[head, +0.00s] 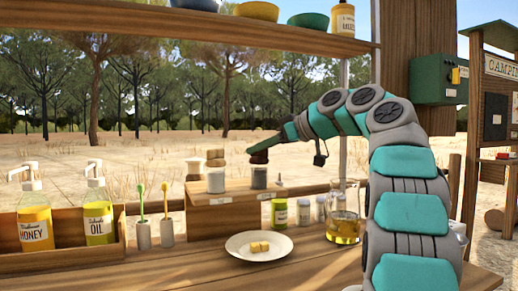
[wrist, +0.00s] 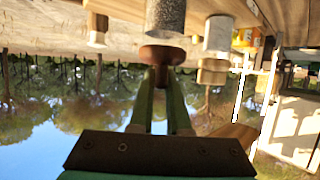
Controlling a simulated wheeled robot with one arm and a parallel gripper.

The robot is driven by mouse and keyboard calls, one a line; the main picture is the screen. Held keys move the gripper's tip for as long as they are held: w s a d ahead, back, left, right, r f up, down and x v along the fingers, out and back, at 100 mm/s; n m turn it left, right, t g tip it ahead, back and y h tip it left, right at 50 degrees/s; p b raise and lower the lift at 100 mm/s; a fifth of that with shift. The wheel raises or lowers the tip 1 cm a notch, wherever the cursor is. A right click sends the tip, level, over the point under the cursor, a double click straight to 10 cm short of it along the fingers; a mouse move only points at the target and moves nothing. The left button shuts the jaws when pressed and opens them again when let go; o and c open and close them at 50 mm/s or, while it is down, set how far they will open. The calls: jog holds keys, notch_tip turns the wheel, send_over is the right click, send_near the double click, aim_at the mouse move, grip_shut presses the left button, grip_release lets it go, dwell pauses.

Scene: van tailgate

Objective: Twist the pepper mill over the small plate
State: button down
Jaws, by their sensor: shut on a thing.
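The pepper mill has a dark speckled grey body (head: 259,178) and a dark brown wooden top. It appears upright on a wooden riser (head: 230,198), behind the plate. My gripper (head: 260,148) reaches in from the right and is shut on the mill's top. In the wrist view, which is upside down, the fingers (wrist: 160,80) close on the brown top (wrist: 162,55) below the grey body (wrist: 165,16). The small plate (head: 240,254) is white, lies on the counter in front of the riser and holds a few pale yellow cubes (head: 259,246).
A similar mill with a pale body (head: 216,181) and lighter wooden top stands left of the pepper mill. A green-labelled jar (head: 279,213), small shakers and a glass jug of yellow liquid (head: 343,227) stand to the right. A bottle crate (head: 70,249) is at left; a shelf (head: 200,27) runs above.

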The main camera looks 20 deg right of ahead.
jog(key=shift+a+m+t+b, duration=0.1)
jog(key=shift+m+t+b, duration=0.2)
jog(key=shift+b, duration=0.3)
jog(key=shift+f+m+h+b, duration=0.2)
jog(key=shift+m+h+b, duration=0.2)
jog(key=shift+h+b, duration=0.25)
jog(key=shift+m+t+h+b, duration=0.7)
jog(key=shift+m+h+b, duration=0.15)
jog(key=shift+m+h, duration=0.3)
jog(key=m+h, duration=0.2)
jog(key=shift+r+t+h, duration=0.35)
jog(key=shift+t+h, duration=0.05)
jog(key=m+h+p, duration=0.2)
jog(key=shift+m+h, duration=0.35)
jog(key=shift+h, duration=0.05)
jog(key=shift+f+m+h+p, duration=0.1)
jog(key=shift+m+h+p, duration=0.2)
